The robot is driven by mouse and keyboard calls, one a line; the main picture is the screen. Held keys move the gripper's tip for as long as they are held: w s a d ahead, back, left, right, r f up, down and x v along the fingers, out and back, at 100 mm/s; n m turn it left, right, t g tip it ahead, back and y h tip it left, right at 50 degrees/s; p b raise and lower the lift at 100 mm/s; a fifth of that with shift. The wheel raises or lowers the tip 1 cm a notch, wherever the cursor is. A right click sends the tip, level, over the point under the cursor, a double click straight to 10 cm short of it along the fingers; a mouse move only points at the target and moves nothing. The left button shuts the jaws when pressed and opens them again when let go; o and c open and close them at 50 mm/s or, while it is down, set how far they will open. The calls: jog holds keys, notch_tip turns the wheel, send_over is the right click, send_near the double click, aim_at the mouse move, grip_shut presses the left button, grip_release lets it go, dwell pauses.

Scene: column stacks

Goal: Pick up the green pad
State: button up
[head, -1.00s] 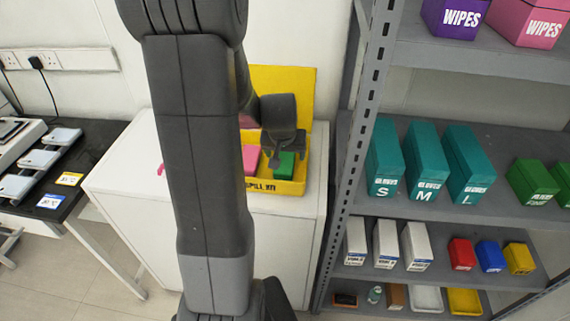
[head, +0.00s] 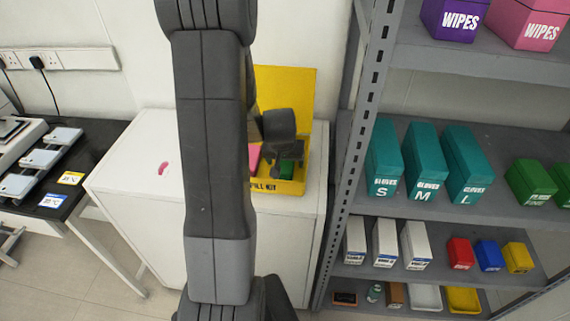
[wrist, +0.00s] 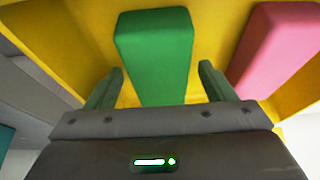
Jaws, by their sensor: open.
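The green pad (wrist: 155,52) lies in the yellow kit box (wrist: 60,35), seen in the wrist view ahead of and between my fingers. My gripper (wrist: 160,82) is open, with one finger on each side of the pad's near end and nothing held. I cannot tell whether the fingers touch the pad.
A pink pad (wrist: 277,48) lies beside the green pad. The box with its raised lid (head: 290,88) stands on a white cabinet (head: 125,150). A grey shelf rack (head: 345,180) stands close at the right. A small pink item (head: 163,168) lies on the cabinet's left.

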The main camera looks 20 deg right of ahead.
jog(key=shift+f+b, duration=0.2)
jog(key=shift+b, duration=0.1)
jog(key=c, duration=1.2)
jog(key=shift+o, duration=0.2)
jog(key=shift+r, duration=0.1)
jog(key=shift+r+p, duration=0.35)
jog(key=shift+r, duration=0.2)
notch_tip(320, 180, up, 9)
jog(key=shift+r, duration=0.1)
jog(key=o, duration=0.5)
jog(key=c, duration=0.3)
jog(key=shift+b, duration=0.3)
